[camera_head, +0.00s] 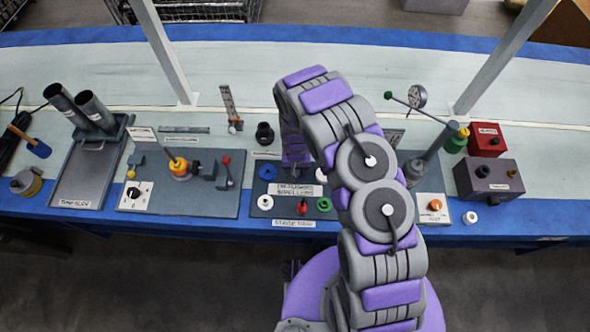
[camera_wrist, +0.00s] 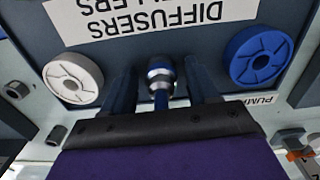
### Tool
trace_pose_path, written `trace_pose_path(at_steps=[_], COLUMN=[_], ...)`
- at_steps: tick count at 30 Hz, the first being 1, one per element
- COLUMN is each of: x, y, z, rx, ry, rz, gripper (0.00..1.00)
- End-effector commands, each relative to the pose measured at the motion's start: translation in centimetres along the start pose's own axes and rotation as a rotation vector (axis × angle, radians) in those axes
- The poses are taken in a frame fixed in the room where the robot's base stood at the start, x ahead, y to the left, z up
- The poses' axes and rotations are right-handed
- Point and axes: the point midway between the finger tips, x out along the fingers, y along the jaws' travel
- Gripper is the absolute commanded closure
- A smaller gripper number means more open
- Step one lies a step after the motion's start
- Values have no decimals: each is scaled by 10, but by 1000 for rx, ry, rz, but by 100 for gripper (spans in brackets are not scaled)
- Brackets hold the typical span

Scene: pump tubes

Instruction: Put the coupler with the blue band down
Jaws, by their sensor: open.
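The coupler (camera_wrist: 160,75) shows in the wrist view as a small silver piece with a blue band and a blue lower part. It sits between the two dark fingers of my gripper (camera_wrist: 158,83). The fingers are apart, one on each side of the coupler, with a gap visible beside it. The coupler is over or on the dark diffusers and impellers board (camera_wrist: 210,33); I cannot tell whether its end touches the board.
A white wheel (camera_wrist: 73,78) and a blue wheel (camera_wrist: 259,55) flank the gripper. In the head view, red (camera_head: 303,208) and green (camera_head: 323,204) wheels lie on the same board. A black fitting (camera_head: 264,134) stands behind it. The rear bench is mostly clear.

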Motion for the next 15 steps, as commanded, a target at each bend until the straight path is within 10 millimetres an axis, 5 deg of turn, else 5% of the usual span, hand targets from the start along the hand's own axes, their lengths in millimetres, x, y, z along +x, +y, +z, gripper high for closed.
trace_pose_path(at_steps=[8,15], x=[-9,-47], y=[-2,-2], z=[0,-1], rx=[1,1], ry=[1,3], rz=[3,3], gripper=[41,41])
